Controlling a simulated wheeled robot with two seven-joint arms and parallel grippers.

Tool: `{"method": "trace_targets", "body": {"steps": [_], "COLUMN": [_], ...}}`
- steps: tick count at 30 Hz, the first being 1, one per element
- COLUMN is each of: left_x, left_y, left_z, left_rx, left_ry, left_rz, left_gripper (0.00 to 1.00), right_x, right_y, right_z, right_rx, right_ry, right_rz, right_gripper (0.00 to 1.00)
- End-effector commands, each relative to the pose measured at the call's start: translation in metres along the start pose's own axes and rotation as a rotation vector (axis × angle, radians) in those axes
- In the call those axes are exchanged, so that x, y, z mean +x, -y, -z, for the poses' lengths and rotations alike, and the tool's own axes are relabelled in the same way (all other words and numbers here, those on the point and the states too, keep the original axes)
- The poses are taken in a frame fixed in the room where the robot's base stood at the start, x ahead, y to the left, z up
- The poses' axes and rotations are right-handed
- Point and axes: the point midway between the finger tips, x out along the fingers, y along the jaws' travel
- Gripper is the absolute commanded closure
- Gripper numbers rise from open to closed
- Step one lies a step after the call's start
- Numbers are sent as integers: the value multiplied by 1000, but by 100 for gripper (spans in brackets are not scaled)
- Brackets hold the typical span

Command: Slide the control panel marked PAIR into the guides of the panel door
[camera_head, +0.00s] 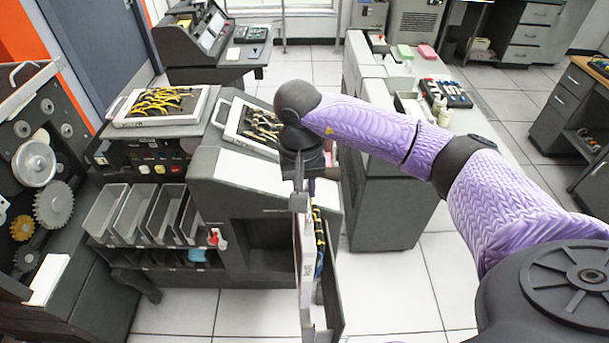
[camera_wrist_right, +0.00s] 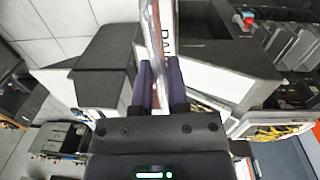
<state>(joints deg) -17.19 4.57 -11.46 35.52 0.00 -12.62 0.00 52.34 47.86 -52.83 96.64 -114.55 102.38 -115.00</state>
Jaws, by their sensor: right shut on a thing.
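My right gripper (camera_head: 300,192) is shut on the control panel (camera_head: 307,262), a white-framed board held upright and seen nearly edge-on. A dark grey upright plate, which looks like the panel door (camera_head: 332,285), stands close to the panel's right. I cannot tell whether the panel's edges are in the guides. My left gripper is not in view.
Two other wired panels lie on the machines, one flat at the left (camera_head: 160,106) and one on a slanted top (camera_head: 252,128). Grey card bins (camera_head: 140,212) line the machine's front. A grey cabinet (camera_head: 390,205) stands behind my right arm. Tiled floor is clear in front.

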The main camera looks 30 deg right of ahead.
Motion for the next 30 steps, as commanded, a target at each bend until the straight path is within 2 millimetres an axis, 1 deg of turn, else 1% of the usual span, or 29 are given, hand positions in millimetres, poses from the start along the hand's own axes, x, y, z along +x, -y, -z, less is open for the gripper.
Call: {"method": "trace_targets", "body": {"steps": [1, 9, 12, 19, 27, 30], "left_x": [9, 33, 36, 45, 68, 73], "left_y": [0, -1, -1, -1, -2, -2], "left_z": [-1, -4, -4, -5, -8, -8], "left_rx": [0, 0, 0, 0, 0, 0], "left_ry": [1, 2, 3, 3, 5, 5], "left_rz": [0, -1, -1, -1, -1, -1], "left_gripper": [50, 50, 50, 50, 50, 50], "right_x": [14, 67, 77, 90, 125, 132], "right_y": [1, 4, 4, 5, 7, 7], "right_z": [0, 1, 1, 2, 1, 1], "right_rx": [1, 1, 0, 1, 0, 0], "right_ry": [-1, -1, -2, -3, -2, -2], "right_rz": [1, 1, 1, 2, 1, 1], "right_gripper": [100, 100, 100, 100, 100, 100]}}
